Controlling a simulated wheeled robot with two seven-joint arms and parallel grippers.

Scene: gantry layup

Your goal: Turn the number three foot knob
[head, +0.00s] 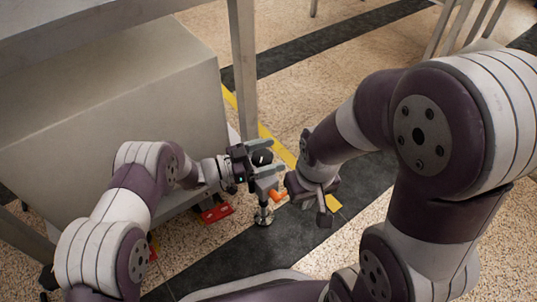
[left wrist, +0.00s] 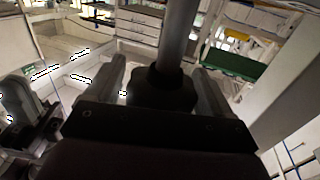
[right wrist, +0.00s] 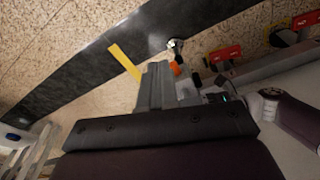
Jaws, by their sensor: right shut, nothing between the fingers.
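A black foot knob (left wrist: 160,88) on a grey upright rod (left wrist: 178,35) stands between the two fingers of my left gripper (left wrist: 165,92). A narrow gap shows at its left side, so the fingers look open around it. In the head view my left gripper (head: 268,172) reaches in level beside the dark knob (head: 262,157), above a metal levelling foot (head: 264,215) on the floor. My right gripper (head: 322,197) is shut and empty, to the right of it; its closed fingers (right wrist: 156,85) show in the right wrist view. No number is readable on the knob.
An orange part (head: 278,195) sits beside the foot. A red floor bracket (head: 216,213) lies left of it, below the big grey cabinet (head: 110,110). A grey post (head: 243,70) stands behind.

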